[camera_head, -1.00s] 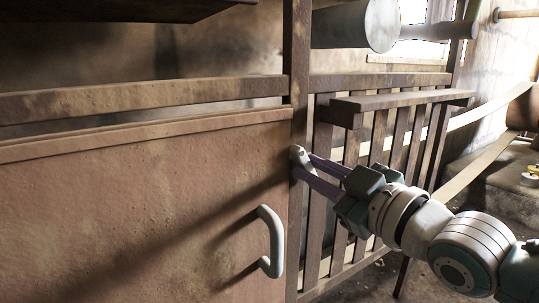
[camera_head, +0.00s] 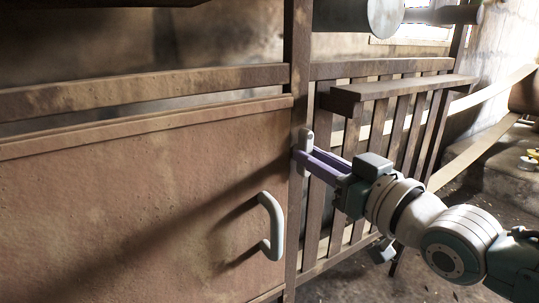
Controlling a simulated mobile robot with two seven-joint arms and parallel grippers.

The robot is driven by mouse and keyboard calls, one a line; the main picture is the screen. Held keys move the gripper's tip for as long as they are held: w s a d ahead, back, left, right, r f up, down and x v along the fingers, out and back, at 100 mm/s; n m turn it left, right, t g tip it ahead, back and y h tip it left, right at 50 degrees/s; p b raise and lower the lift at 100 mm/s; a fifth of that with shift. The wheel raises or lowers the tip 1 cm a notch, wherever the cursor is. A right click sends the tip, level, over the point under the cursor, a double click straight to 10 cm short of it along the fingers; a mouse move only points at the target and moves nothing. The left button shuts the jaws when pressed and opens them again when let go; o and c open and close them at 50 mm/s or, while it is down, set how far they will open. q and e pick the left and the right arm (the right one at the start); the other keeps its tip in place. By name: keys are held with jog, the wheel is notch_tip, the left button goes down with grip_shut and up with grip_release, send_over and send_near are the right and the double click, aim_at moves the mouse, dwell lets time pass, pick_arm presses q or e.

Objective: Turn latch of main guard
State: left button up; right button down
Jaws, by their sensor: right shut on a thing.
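The main guard (camera_head: 130,215) is a rusty brown panel filling the left of the head view, with a pale D-shaped handle (camera_head: 275,226) near its right edge. The latch (camera_head: 306,139) is a small pale piece on the post at the panel's upper right edge, and it stands upright. My right gripper (camera_head: 300,155) reaches in from the right with purple fingers. It is shut on the latch, and the fingers hide part of it. My left gripper is not in view.
A slatted barrier (camera_head: 400,130) with a projecting ledge stands right of the post, close to my right arm. A grey cylinder (camera_head: 358,16) and shaft are above. A pale belt (camera_head: 475,150) runs at the far right. Open floor shows at lower right.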

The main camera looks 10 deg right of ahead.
jog(key=shift+f, duration=0.1)
jog(key=c, duration=0.8)
grip_release()
jog(key=shift+s, duration=0.1)
jog(key=p+v, duration=0.4)
jog(key=v, duration=0.5)
jog(key=shift+s+d+p, duration=0.15)
jog(key=shift+s+p, duration=0.15)
jog(key=shift+s, duration=0.05)
